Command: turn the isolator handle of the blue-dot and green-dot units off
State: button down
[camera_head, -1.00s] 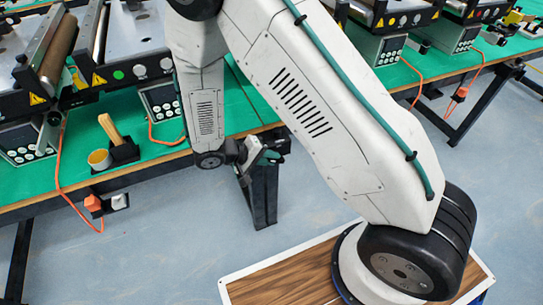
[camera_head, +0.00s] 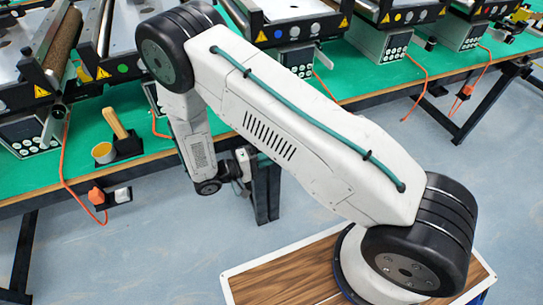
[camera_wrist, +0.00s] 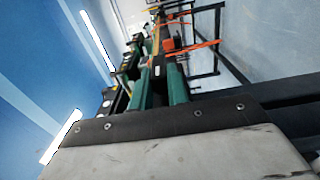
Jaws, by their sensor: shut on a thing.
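The green-dot unit (camera_head: 122,68) stands on the bench at the left, partly hidden behind my arm. My gripper (camera_head: 240,168) is low at the bench's front edge, beside a bench leg and a small pale box. In the wrist view its two green fingers (camera_wrist: 160,88) are close together on a small dark piece. The piece looks like an isolator handle, but its shape and angle are unclear.
Orange cables (camera_head: 425,78) hang down. The floor (camera_head: 160,260) in front is clear.

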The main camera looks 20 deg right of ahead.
dwell(0.4)
jog(key=c, duration=1.4)
grip_release()
jog(key=shift+o, duration=0.2)
jog(key=shift+a, duration=0.1)
jog(key=a, duration=0.7)
jog(key=shift+a, duration=0.3)
jog(key=shift+f, duration=0.1)
